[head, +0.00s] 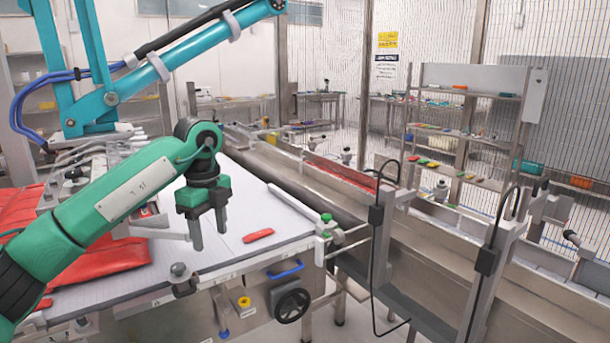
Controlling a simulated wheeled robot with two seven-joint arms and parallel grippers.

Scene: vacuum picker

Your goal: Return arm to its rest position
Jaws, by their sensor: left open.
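My left arm, green and black, comes in from the left. Its gripper (208,227) hangs fingers down over the white table (265,213). The two grey fingers are apart, and nothing shows between them. A small red piece (258,235) lies on the table to the right of the gripper, apart from it. My right gripper does not show.
A teal picker machine (170,62) with blue hoses stands behind my arm. Red bags (115,260) lie on the table at left, partly hidden by my arm. A metal conveyor (455,255) runs along the right. A shelf (465,115) holds small coloured items.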

